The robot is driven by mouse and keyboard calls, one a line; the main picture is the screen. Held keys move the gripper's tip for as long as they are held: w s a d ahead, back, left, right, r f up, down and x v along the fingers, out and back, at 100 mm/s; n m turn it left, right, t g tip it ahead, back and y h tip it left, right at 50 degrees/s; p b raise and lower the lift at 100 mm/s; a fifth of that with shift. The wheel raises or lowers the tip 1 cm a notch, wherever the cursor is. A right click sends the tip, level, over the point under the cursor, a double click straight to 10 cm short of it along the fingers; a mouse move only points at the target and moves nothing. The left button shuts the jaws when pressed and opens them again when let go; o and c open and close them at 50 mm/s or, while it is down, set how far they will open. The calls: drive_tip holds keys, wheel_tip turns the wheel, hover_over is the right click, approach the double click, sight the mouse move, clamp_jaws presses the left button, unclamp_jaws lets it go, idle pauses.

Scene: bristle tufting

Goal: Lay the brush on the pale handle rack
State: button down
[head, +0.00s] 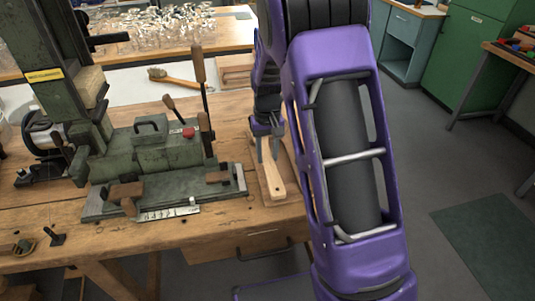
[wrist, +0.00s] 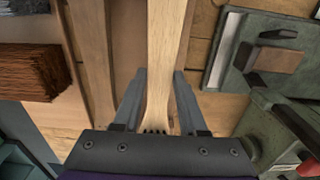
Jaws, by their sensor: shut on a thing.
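My gripper (head: 267,154) is shut on a pale wooden brush (head: 275,185), at its narrowing part. In the wrist view the brush (wrist: 164,60) runs between the two fingers (wrist: 159,78), with a row of dark spots at its near end; whether these are holes or tufts I cannot tell. Directly under it is a wooden rack (head: 289,152) with raised side rails, which also shows in the wrist view (wrist: 94,50). The brush lies lengthwise between the rails. I cannot tell whether it touches the rack. My fingers hide part of the brush in the head view.
A green tufting machine (head: 150,150) with upright levers stands on the bench left of the rack. Another brush (head: 175,78) lies on the pale surface behind. A brown bristle bundle (wrist: 32,72) is left of the rack in the wrist view. Glassware (head: 160,27) stands farther back.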

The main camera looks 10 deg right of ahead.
sight(267, 157)
drive_tip(key=shift+f, duration=0.1)
drive_tip(key=shift+c, duration=2.3)
unclamp_jaws()
wheel_tip(267, 157, up, 12)
drive_tip(key=p, duration=0.2)
drive_tip(key=shift+r, duration=0.2)
